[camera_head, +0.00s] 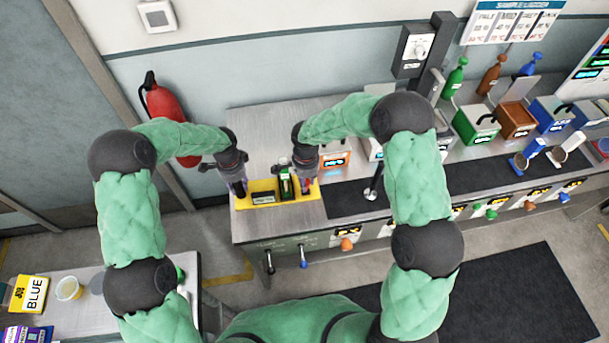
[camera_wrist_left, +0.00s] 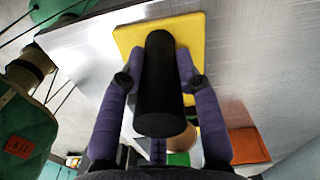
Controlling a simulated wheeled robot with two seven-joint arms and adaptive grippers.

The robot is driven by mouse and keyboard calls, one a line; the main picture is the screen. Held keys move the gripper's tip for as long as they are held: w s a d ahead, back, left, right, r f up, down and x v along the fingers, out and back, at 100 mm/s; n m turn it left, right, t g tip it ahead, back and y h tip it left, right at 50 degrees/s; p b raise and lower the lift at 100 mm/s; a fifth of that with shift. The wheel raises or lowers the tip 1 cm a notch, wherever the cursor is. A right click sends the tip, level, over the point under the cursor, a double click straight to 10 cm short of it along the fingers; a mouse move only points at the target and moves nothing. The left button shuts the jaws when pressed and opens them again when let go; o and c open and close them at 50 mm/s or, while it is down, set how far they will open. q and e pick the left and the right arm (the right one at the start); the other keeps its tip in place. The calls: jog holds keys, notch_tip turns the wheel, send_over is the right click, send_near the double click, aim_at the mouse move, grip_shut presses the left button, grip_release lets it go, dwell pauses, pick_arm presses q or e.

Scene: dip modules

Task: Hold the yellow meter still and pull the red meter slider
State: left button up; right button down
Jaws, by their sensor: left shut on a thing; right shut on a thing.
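The yellow meter (camera_head: 290,198) lies on the grey counter near its left end, with a small dark display and a green part on its top. My left gripper (camera_head: 240,189) is at the meter's left end. In the left wrist view its purple fingers (camera_wrist_left: 158,100) are shut on a black cylindrical handle (camera_wrist_left: 160,85) standing on the yellow meter body (camera_wrist_left: 190,35). My right gripper (camera_head: 307,185) is at the meter's right end, shut on a small part with red showing, the red slider. The fingers mostly hide that slider.
A black mat (camera_head: 345,200) and an upright metal post (camera_head: 373,185) are right of the meter. An orange box (camera_head: 336,160) stands behind my right gripper. Coloured knobs line the counter front. A red fire extinguisher (camera_head: 172,115) hangs on the wall at left.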

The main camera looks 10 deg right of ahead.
pick_arm(q)
jog(key=shift+d, duration=0.2)
pick_arm(e)
jog(key=shift+a, duration=0.25)
jog(key=c, duration=0.9)
grip_release()
jog(key=shift+d, duration=0.1)
pick_arm(q)
jog(key=shift+a, duration=0.1)
pick_arm(e)
jog(key=shift+r, duration=0.3)
notch_tip(320, 180, up, 11)
jog(key=shift+r, duration=0.15)
pick_arm(q)
jog(key=o, duration=1.2)
jog(key=shift+c, duration=0.2)
